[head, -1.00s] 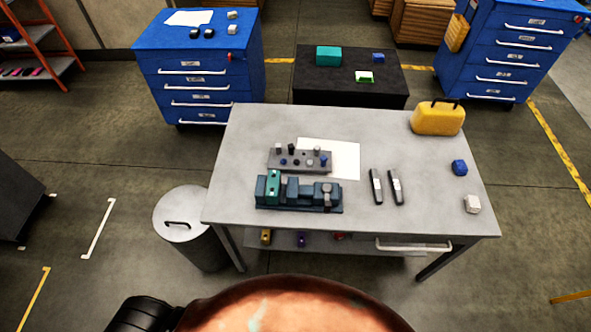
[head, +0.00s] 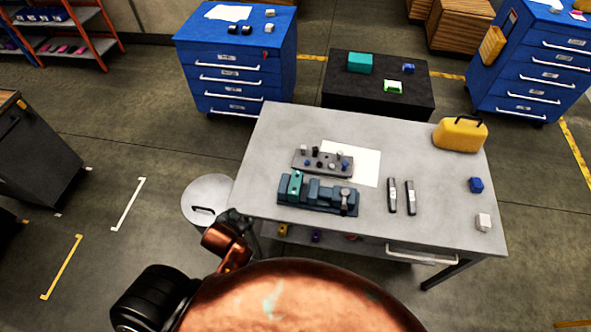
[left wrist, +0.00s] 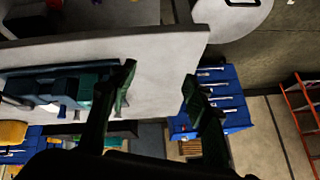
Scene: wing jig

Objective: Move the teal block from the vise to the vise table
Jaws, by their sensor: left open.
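The teal block (head: 295,184) stands upright in the left end of the blue-grey vise (head: 319,194). The vise sits on the grey vise table (head: 272,150), left of its middle. My left gripper (head: 240,217) is by the table's front left corner, apart from the vise and block. In the left wrist view its two fingers (left wrist: 158,84) are spread with nothing between them. My right gripper is not in view.
A tool block with small pegs (head: 323,162) and white paper (head: 362,164) lie behind the vise. Two dark tools (head: 400,197), a yellow case (head: 460,134), a blue cube (head: 476,185) and a white cube (head: 483,222) are farther right. A bin (head: 208,198) stands left.

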